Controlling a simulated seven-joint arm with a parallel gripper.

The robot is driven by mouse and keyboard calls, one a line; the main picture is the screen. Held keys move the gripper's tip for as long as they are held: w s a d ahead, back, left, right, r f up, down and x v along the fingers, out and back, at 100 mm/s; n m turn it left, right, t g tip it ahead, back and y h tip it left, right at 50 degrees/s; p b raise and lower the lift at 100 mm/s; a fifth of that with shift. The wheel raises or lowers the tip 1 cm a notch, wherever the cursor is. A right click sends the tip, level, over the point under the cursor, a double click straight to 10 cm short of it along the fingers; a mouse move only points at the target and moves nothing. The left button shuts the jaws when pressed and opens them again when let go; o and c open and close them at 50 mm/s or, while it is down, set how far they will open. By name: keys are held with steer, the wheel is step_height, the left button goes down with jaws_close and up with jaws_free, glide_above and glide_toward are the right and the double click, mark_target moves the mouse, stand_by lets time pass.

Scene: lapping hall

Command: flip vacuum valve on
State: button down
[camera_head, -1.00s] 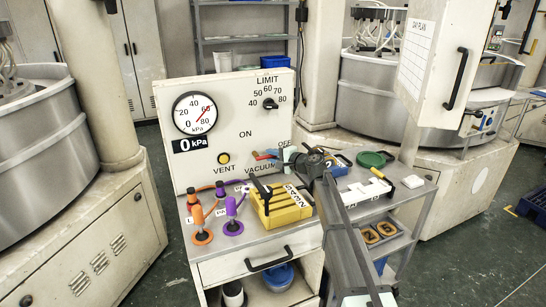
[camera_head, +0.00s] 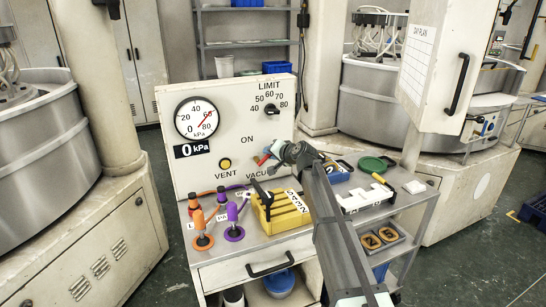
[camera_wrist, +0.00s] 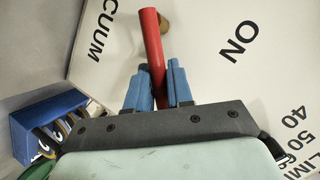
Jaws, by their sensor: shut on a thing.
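The vacuum valve's red handle (camera_wrist: 152,45) sits between the two blue fingertips of my gripper (camera_wrist: 158,88) in the wrist view, and they are shut on it. A brass-coloured part (camera_wrist: 165,22) shows behind the handle. In the head view the red handle (camera_head: 262,159) is small and partly covered by my gripper (camera_head: 272,152), in front of the white panel (camera_head: 215,90). The handle lies above the partly covered VACUUM label, below and right of the ON label. The OFF label is hidden behind my gripper.
Orange and purple hand tools (camera_head: 234,222), a yellow case (camera_head: 285,212) and a blue bin (camera_head: 338,175) crowd the cart top.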

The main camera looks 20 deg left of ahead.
steer(key=n, duration=0.1)
steer(key=s+a+r+n+t+h, duration=0.1)
steer(key=shift+s+a+r+n+t+h, duration=0.2)
steer(key=shift+s+r+n+t+h, duration=0.1)
steer(key=shift+n+h, duration=0.1)
steer(key=shift+s+a+r+n+t+h, duration=0.1)
steer(key=shift+s+a+n+t+h, duration=0.25)
steer(key=shift+n, duration=0.25)
steer(key=shift+s+a+r+n+t+h, duration=0.1)
steer(key=shift+s+a+n+t+h, duration=0.15)
steer(key=shift+n+t+h, duration=0.25)
steer(key=shift+a, duration=0.1)
steer(key=c, duration=1.1)
jaws_free()
steer(key=v, duration=1.3)
steer(key=shift+s+d, duration=0.25)
steer(key=shift+d, duration=0.1)
steer(key=shift+r, duration=0.15)
